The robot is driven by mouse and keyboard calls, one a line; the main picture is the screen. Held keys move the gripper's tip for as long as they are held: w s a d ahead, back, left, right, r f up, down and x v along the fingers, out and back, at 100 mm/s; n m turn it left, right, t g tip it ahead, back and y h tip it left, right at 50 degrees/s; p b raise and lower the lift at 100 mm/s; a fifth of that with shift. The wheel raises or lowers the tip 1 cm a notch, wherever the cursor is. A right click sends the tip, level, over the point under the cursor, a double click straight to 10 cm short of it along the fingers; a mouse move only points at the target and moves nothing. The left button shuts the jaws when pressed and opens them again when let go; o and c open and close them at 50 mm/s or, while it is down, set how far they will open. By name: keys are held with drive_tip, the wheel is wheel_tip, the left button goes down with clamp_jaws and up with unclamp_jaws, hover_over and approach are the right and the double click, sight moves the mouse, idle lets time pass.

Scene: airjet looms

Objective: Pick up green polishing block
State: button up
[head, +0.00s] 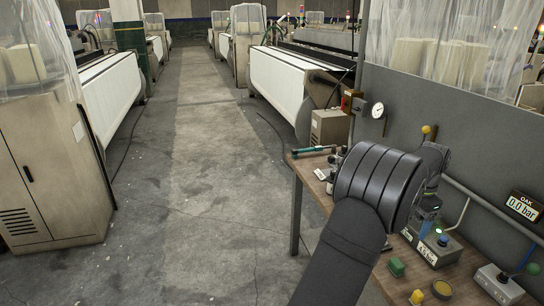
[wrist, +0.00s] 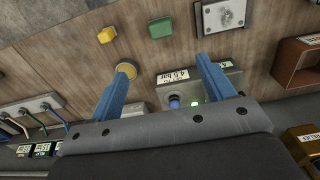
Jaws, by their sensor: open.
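The green polishing block (head: 397,267) lies on the wooden bench top near its front edge in the head view. In the wrist view the green block (wrist: 160,27) is at the top, beyond the fingertips and roughly between their lines. My gripper (wrist: 165,62) is open, with two blue fingers apart and nothing held between them. In the head view my arm and wrist hide most of the gripper (head: 428,212), which is above the bench, farther back than the block.
A yellow block (head: 417,297) and a round yellow-topped tin (head: 442,289) lie near the green block. A grey box with a bar label (head: 436,250) stands behind it, below my gripper. A switch box (head: 497,284) is to the right. A grey wall panel (head: 440,110) backs the bench.

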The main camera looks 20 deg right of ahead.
sight(398, 262)
drive_tip(key=shift+h, duration=0.7)
drive_tip(key=f, duration=1.3)
drive_tip(key=shift+w+a+f, duration=0.1)
drive_tip(key=shift+w+f, duration=0.1)
drive_tip(key=shift+w, duration=0.05)
drive_tip(key=f, duration=0.5)
drive_tip(key=shift+s+f, duration=0.1)
drive_tip(key=shift+s, duration=0.1)
drive_tip(key=c, duration=1.1)
